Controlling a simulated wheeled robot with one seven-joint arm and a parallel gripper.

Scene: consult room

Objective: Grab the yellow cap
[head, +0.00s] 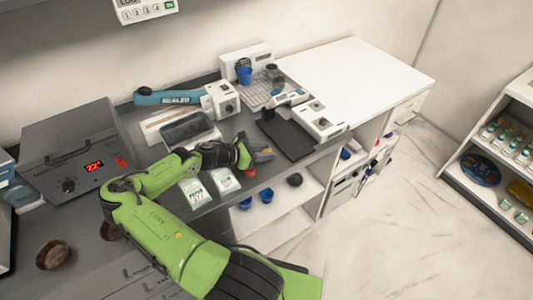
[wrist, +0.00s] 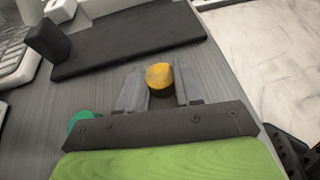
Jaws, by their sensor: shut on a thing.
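The yellow cap (wrist: 159,75) is a small round piece with a dark lower part. It sits between the two grey fingers of my gripper (wrist: 160,88) in the wrist view, and the fingers are shut on it. In the head view my gripper (head: 257,153) is over the front edge area of the grey counter (head: 225,200), and the cap is too small there to make out clearly. I cannot tell whether the cap touches the counter. Its underside is hidden.
A black flat pad (head: 287,135) lies just beyond my gripper. A red round thing (head: 250,172) is close below it, and a green round thing (wrist: 80,120) shows beside it in the wrist view. Two white packets (head: 224,180) lie nearby. Open shelves are below the counter edge.

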